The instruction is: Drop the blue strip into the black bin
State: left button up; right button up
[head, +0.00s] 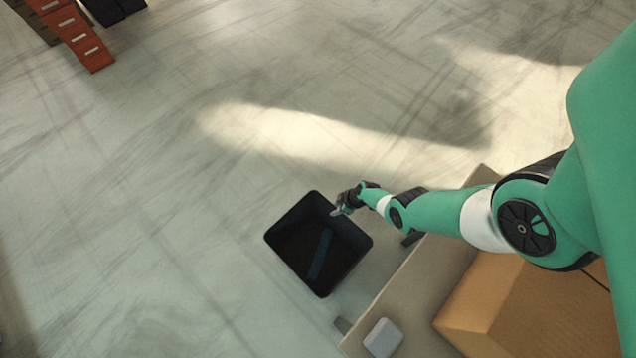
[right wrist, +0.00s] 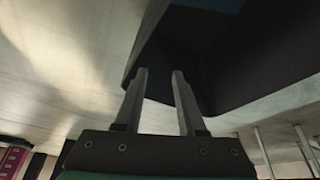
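The blue strip (head: 320,255) lies inside the black bin (head: 350,250), slanting across its dark inside. The bin stands on the floor. My right gripper (head: 337,212) is over the bin's upper right rim, apart from the strip. In the right wrist view its two fingers (right wrist: 159,73) stand apart with nothing between them, and the dark bin (right wrist: 250,60) is beyond. A bluish patch, likely part of the strip, shows at the top edge there. My left gripper is not in view.
A table (head: 398,290) with a cardboard box (head: 530,310) and a small pale block (head: 383,338) stands right of the bin. An orange drawer cabinet (head: 80,35) is far at the upper left. The floor left of the bin is clear.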

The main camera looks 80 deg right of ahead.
jog(key=p+v, duration=0.6)
jog(key=v, duration=0.3)
jog(key=shift+p, duration=0.3)
